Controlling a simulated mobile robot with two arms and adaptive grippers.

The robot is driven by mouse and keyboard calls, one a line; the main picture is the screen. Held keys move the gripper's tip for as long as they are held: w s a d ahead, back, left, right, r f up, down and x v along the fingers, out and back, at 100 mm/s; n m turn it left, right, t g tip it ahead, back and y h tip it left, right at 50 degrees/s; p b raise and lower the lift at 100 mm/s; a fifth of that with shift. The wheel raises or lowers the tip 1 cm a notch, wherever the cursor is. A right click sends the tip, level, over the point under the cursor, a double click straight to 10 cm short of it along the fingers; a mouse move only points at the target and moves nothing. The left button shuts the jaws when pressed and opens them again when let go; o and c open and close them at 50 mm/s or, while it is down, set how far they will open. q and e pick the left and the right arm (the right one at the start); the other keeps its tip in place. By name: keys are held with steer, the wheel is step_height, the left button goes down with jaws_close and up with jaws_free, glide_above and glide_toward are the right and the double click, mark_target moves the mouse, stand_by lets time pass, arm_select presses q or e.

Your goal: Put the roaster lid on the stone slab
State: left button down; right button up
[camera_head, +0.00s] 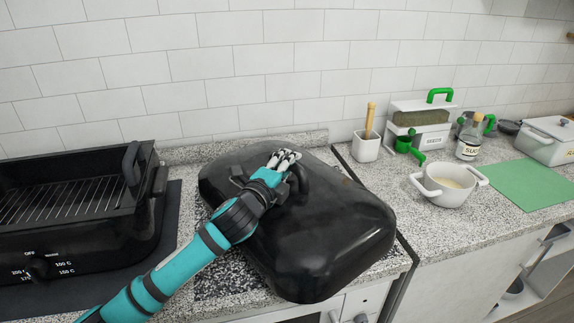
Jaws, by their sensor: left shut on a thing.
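The black roaster lid (335,228) is in the middle of the head view, dome up and nearly level. My left gripper (287,160) is shut on the lid's handle, and my teal arm crosses the lid's left part. The lid covers most of the speckled stone slab (235,283), whose edges show below and beside it. I cannot tell whether the lid touches the slab or hangs just above it. The open black roaster (75,215) stands at the left with its wire rack in view. My right gripper is not in view.
To the right stand a white pot (447,190), a white cup with a wooden-handled tool (367,146), a seeds container (420,120), a bottle (470,138) and a green mat (530,184). A tiled wall closes the back. The counter's front edge lies below the lid.

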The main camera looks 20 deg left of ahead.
mark_target(288, 182)
arm_select(q)
steer(key=shift+f, duration=1.15)
step_height(288, 182, down, 3)
steer(key=shift+r, duration=0.15)
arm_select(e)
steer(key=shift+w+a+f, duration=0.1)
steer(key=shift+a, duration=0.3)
arm_select(q)
steer(key=c, duration=1.6)
jaws_free()
steer(key=shift+f, duration=0.3)
steer(key=o, duration=0.4)
steer(key=shift+r, duration=0.1)
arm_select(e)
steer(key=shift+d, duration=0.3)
arm_select(q)
steer(key=shift+s, duration=0.1)
steer(key=s, duration=0.3)
steer(key=s+a+b, duration=0.1)
steer(key=s, duration=0.3)
steer(key=s+b, duration=0.1)
steer(key=s, duration=0.3)
steer(key=shift+a, duration=0.25)
steer(key=shift+s, duration=0.45)
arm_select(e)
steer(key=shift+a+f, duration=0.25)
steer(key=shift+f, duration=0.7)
